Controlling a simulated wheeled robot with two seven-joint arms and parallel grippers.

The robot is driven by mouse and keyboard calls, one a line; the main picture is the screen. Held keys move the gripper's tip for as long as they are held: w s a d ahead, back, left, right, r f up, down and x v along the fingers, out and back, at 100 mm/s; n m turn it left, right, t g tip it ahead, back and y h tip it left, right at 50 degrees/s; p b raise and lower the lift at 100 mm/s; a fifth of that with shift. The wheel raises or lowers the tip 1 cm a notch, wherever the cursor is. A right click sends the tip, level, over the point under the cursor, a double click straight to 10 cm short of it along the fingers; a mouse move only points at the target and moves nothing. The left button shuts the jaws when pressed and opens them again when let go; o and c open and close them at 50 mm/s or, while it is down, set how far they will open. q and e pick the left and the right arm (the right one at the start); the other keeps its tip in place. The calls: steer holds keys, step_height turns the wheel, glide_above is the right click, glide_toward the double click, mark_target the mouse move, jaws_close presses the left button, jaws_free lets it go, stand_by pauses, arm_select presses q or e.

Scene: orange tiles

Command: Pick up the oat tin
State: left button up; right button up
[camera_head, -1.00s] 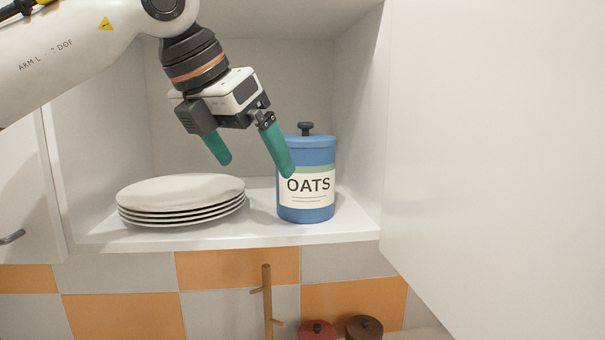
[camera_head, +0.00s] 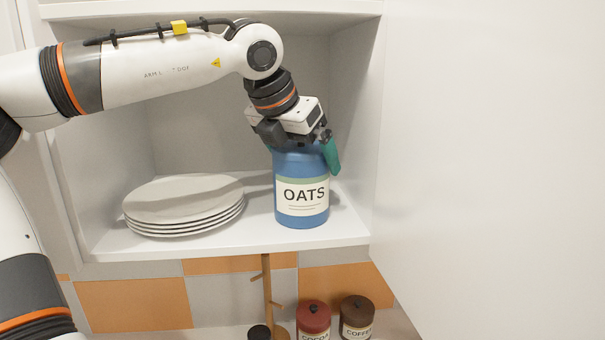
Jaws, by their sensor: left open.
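The oat tin (camera_head: 302,190) is a blue canister with a white OATS label. It stands upright on the white cupboard shelf (camera_head: 225,244), at the right. My left gripper (camera_head: 303,155) is over the top of the tin, pointing down. Its green fingers lie on either side of the tin's upper part, the right one in plain view and the left one mostly hidden. The gripper is open; I cannot tell whether a finger touches the tin. The tin's lid and knob are mostly hidden behind the gripper. My right gripper is not in view.
A stack of white plates (camera_head: 185,203) sits on the shelf left of the tin. A large white panel (camera_head: 490,150) bounds the right. Below stand a wooden peg stand (camera_head: 267,290), a red cocoa tin (camera_head: 313,318) and a brown coffee tin (camera_head: 356,316).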

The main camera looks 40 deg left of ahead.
arm_select(q)
steer(key=shift+w+a+f, duration=0.1)
steer(key=shift+w+f, duration=0.05)
steer(key=shift+f, duration=0.05)
steer(key=shift+s, duration=0.2)
steer(key=shift+c, duration=0.8)
steer(key=c, duration=1.5)
steer(key=shift+w+r, duration=0.1)
steer(key=shift+r, duration=0.05)
steer(key=shift+c, duration=0.5)
steer(key=shift+a+r, duration=0.1)
steer(key=shift+r, duration=0.05)
